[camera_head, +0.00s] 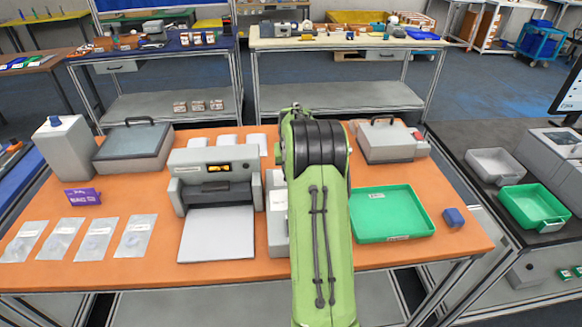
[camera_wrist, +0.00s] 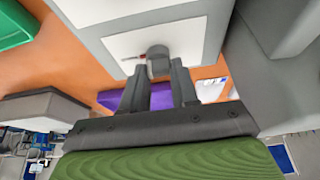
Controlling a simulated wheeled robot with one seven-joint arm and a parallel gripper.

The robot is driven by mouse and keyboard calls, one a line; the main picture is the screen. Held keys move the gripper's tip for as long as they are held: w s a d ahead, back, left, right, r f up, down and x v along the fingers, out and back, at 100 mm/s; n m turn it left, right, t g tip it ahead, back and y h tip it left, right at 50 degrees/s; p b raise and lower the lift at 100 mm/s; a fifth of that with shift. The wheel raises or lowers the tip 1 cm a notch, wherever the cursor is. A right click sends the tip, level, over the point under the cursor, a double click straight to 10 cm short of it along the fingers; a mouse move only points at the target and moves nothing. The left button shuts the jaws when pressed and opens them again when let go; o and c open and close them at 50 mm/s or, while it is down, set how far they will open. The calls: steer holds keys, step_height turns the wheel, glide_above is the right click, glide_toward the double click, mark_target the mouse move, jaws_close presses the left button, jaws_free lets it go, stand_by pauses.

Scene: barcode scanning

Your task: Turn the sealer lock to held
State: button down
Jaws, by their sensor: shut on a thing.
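In the wrist view, a small dark grey knob (camera_wrist: 158,58) stands out from a white panel (camera_wrist: 125,45) on a light grey housing (camera_wrist: 90,10); I take it to be the sealer lock. The fingertips partly cover the knob, and I cannot read any lock position. In the head view my green arm hides the gripper and the knob. A narrow grey box (camera_head: 278,232) shows partly beside the arm.
On the orange table, a grey machine with a small display (camera_head: 215,172) stands left of my arm, and a green tray (camera_head: 392,213) lies right. A purple box (camera_head: 82,196), clear bags (camera_head: 135,236) and a blue block (camera_head: 453,217) lie around. The table's front strip is mostly clear.

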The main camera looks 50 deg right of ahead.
steer(key=c, duration=0.9)
jaws_free()
steer(key=shift+o, duration=0.2)
steer(key=p+v, duration=0.1)
steer(key=v, duration=1.4)
steer(key=shift+a+r+p, duration=0.2)
steer(key=shift+r+p, duration=0.1)
steer(key=shift+r, duration=0.05)
steer(key=shift+s, duration=0.1)
